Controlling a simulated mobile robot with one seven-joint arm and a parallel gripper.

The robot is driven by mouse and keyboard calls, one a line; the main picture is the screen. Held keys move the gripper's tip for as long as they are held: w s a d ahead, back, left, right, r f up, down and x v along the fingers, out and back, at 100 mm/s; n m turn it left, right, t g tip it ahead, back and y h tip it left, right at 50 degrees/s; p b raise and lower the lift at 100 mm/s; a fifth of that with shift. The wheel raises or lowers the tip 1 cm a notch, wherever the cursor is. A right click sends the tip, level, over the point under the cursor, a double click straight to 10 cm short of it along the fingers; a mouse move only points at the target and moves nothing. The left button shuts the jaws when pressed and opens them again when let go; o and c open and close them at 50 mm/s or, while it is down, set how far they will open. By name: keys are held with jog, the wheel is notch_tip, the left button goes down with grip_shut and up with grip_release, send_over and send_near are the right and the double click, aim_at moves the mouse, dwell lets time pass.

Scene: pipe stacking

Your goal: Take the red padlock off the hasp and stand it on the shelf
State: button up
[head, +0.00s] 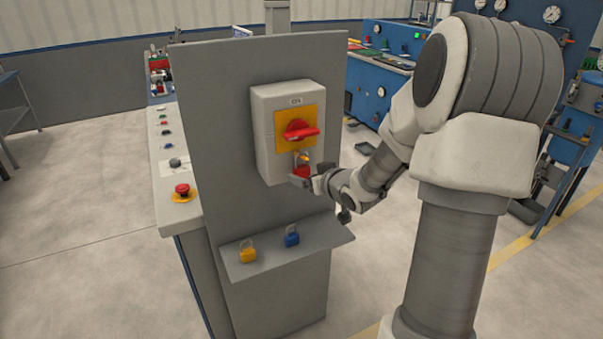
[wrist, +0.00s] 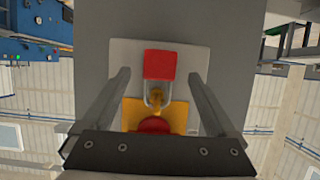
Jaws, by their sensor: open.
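The red padlock (head: 301,172) hangs below the red rotary handle (head: 300,130) on the grey switch box (head: 270,140). In the wrist view the padlock (wrist: 162,65) shows as a red block with its shackle around the yellow hasp (wrist: 157,98). My gripper (head: 305,181) is at the padlock in the head view and partly covers it. In the wrist view my gripper (wrist: 163,78) is open, with one finger on each side of the padlock and a clear gap on both sides. The grey shelf (head: 285,260) juts out below the box.
A yellow padlock (head: 248,252) and a blue padlock (head: 291,236) stand on the shelf. Bare shelf shows to the right of the blue one. A console with a red push button (head: 182,190) stands left of the grey panel (head: 215,120).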

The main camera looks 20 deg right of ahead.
aim_at(304, 173)
jog(key=x, duration=0.3)
jog(key=shift+w+f, duration=0.1)
jog(key=shift+f, duration=0.15)
grip_shut()
jog(key=shift+r, duration=0.15)
